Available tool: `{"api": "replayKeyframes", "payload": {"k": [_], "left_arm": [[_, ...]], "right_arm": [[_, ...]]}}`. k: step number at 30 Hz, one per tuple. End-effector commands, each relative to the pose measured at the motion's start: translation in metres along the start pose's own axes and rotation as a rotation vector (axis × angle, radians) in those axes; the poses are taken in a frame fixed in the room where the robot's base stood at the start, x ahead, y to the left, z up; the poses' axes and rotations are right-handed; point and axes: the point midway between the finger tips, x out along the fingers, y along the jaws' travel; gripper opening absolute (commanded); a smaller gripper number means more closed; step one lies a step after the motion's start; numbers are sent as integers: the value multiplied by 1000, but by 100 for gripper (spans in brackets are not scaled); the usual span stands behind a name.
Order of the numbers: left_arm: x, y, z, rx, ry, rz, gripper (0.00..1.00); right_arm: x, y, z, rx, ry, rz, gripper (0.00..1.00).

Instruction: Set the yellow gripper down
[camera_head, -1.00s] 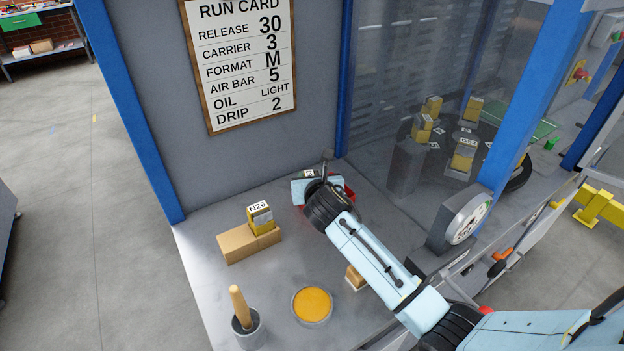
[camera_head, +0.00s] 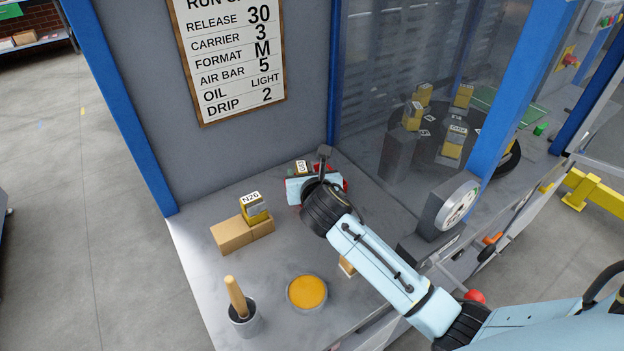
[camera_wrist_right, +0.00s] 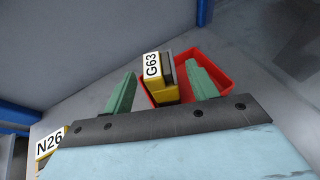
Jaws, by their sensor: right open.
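A yellow gripper block labelled G63 (camera_wrist_right: 166,94) stands in a red tray (camera_wrist_right: 218,72), between my right gripper's green fingers in the right wrist view. The fingers of my right gripper (camera_wrist_right: 160,70) are apart, with visible room beside the block. In the head view the same block's label (camera_head: 301,167) shows just beyond my right gripper (camera_head: 310,182), whose wrist hides most of the block and tray. Another yellow block, labelled N26 (camera_head: 253,206), sits on a tan block (camera_head: 233,235) to the left. My left gripper is not in view.
A grey pot with a wooden handle (camera_head: 237,298) and a dish of orange material (camera_head: 307,292) stand at the table's front. A round gauge (camera_head: 461,208) is on the right. Behind a clear panel, several yellow blocks stand around a dark turntable (camera_head: 484,165).

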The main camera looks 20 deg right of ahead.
Motion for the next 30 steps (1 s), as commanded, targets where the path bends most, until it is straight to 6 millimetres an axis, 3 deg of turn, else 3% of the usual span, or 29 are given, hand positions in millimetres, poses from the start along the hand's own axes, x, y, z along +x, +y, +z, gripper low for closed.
{"api": "replayKeyframes", "payload": {"k": [6,12,30], "left_arm": [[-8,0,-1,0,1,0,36],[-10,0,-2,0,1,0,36],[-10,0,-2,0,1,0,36]], "right_arm": [[-43,0,1,-1,-1,2,58],[-64,0,0,0,0,0,58],[-68,0,0,0,-1,0,58]]}}
